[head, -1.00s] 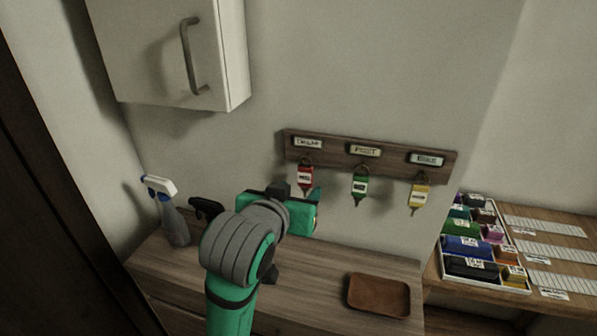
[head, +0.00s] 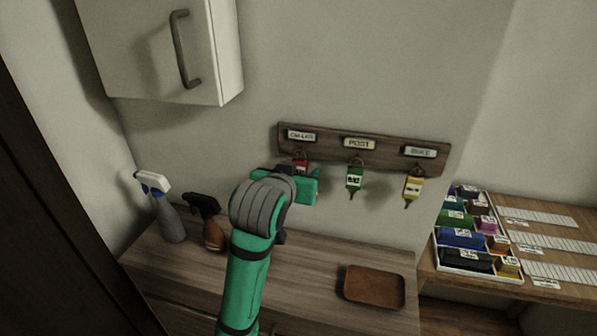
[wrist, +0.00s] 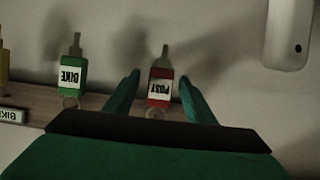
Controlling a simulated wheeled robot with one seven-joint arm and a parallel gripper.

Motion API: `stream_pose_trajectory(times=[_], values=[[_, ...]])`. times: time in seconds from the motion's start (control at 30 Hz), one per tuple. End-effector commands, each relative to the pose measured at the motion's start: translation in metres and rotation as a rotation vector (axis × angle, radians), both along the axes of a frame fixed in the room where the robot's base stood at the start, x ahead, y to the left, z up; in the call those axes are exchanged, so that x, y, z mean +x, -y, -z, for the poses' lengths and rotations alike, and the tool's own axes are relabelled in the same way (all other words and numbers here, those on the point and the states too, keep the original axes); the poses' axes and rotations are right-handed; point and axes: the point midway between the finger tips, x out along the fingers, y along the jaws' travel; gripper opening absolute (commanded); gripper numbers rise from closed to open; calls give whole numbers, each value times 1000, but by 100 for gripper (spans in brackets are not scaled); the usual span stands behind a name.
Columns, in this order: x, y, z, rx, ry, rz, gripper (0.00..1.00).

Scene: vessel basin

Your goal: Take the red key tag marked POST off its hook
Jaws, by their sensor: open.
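The red key tag (head: 301,166) hangs on the left hook of the wooden hook board (head: 400,154), under the left plate, which seems to read CELLAR. Its lower part is hidden behind my gripper in the head view. In the wrist view, which is upside down, the red tag (wrist: 160,88) reads POST. My gripper (wrist: 159,92) is open, with one finger on each side of the red tag in that picture. I see no clear contact. A green tag (head: 354,176) hangs under the POST plate; in the wrist view it reads BIKE.
A yellow tag (head: 413,188) hangs under the BIKE plate. A wall cabinet (head: 165,50) is above left. A spray bottle (head: 162,205) and a brown bottle (head: 212,232) stand on the counter, with a brown tray (head: 374,288) at right. A sorting box (head: 470,235) is further right.

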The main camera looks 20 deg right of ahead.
Motion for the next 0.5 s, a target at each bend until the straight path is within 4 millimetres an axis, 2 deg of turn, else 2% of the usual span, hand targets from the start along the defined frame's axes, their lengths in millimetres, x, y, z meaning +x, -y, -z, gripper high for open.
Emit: stream_pose_trajectory(times=[0.33,0.5], values=[[7,2,3,1,0,-4,50],[7,1,3,1,1,-5,9]])
